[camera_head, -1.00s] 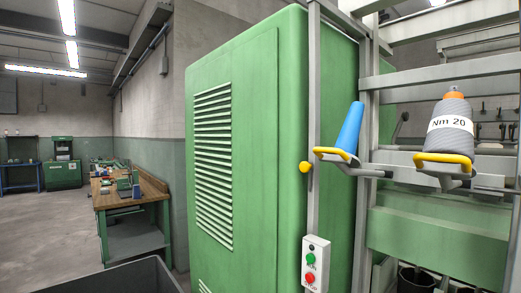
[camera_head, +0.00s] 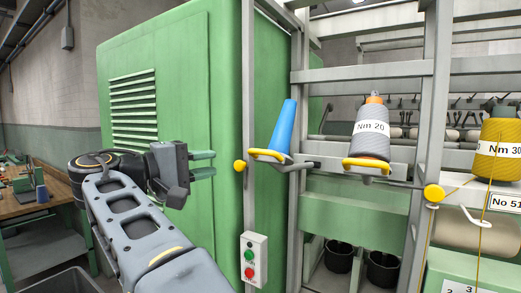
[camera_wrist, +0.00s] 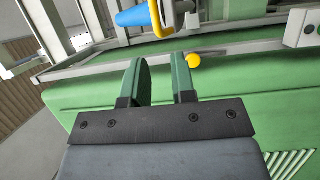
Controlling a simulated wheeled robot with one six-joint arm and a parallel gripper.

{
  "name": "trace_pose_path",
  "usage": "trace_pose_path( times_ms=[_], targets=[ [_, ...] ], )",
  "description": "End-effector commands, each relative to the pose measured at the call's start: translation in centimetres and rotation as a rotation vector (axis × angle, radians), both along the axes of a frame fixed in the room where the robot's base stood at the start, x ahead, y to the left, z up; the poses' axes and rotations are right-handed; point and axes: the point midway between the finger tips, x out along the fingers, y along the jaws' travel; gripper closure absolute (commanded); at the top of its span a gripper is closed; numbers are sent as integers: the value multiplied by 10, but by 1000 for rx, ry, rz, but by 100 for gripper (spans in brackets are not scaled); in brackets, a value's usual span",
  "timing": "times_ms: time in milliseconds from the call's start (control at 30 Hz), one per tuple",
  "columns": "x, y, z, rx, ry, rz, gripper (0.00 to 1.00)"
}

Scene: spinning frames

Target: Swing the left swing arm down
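The left swing arm has a yellow handle (camera_head: 264,154) and carries a bare blue cone (camera_head: 283,127), tilted slightly right. The blue cone (camera_wrist: 132,17) and yellow handle (camera_wrist: 157,20) also show at the top of the wrist view. The right swing arm, with its yellow handle (camera_head: 367,164), carries a grey cone (camera_head: 371,140) labelled "Nm 20". My gripper (camera_head: 212,164) is left of the left swing arm, in front of the green cabinet, its green fingers pointing right. In the wrist view my gripper (camera_wrist: 161,62) is open and empty, apart from the handle.
A yellow knob (camera_head: 240,166) sits on the post between my gripper and the left handle. A button box (camera_head: 254,260) with green and red buttons is below. The green cabinet (camera_head: 200,60) stands close behind my arm. A yellow "Nm 30" cone (camera_head: 497,148) is at the right.

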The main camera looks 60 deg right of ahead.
Motion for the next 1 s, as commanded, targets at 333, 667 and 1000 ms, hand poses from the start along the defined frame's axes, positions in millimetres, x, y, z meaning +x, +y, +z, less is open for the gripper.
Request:
trace_pose_path(
  times_ms=[333,667,1000],
  targets=[
    [-26,-52,10,-18,-2,-26,76],
    [-47,-102,11,-16,-3,-21,76],
    [-54,-123,10,-17,-2,-16,76]
  ],
)
